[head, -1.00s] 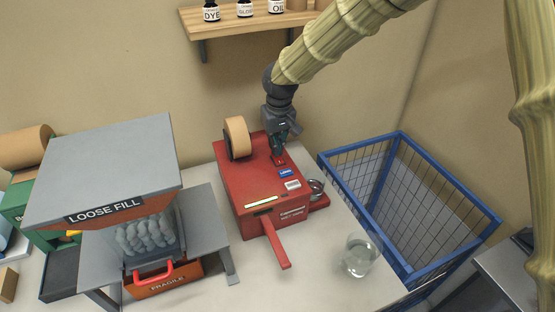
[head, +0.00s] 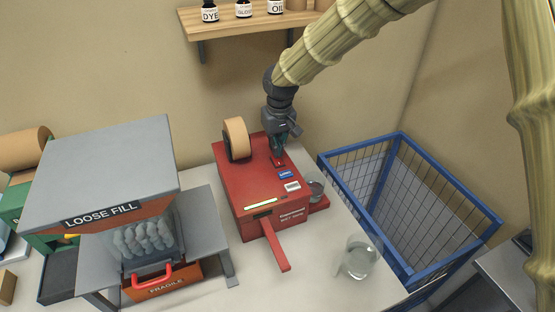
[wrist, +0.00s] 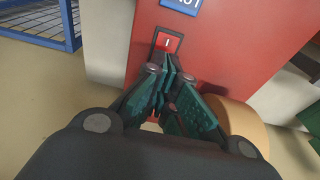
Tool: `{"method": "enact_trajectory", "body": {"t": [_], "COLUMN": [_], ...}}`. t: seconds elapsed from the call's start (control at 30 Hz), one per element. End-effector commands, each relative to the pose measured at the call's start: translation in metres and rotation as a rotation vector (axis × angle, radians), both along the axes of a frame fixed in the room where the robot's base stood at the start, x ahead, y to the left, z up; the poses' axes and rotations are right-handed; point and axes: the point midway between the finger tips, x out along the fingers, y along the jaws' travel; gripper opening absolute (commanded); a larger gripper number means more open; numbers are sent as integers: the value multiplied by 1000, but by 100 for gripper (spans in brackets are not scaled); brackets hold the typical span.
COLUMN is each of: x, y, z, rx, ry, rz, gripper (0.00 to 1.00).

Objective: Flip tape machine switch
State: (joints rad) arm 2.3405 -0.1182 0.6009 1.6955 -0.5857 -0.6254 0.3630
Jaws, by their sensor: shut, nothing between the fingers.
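The red tape machine (head: 262,187) stands on the white table, with a roll of tan tape (head: 237,138) on top. Its small red switch (wrist: 168,42) is set in a dark frame on the top face and shows a white mark in the wrist view. My gripper (head: 278,157) points down at the machine's top, right of the tape roll. In the wrist view my gripper (wrist: 165,76) is shut and empty, with its tips just beside the switch. I cannot tell whether they touch it. In the head view the fingers partly cover the switch.
A grey loose fill dispenser (head: 105,175) with an orange fragile box (head: 163,284) under it stands left. A glass (head: 357,259) stands on the table at front right. A blue wire crate (head: 401,137) is to the right. A wooden shelf (head: 225,21) hangs above.

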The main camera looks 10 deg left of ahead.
Motion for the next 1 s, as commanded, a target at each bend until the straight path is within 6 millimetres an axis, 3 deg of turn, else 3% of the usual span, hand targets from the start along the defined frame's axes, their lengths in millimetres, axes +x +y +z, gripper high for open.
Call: {"method": "enact_trajectory", "body": {"t": [1.0], "x": [0], "y": [0], "z": [-9], "rx": [0], "ry": [0], "rz": [0], "gripper": [0]}}
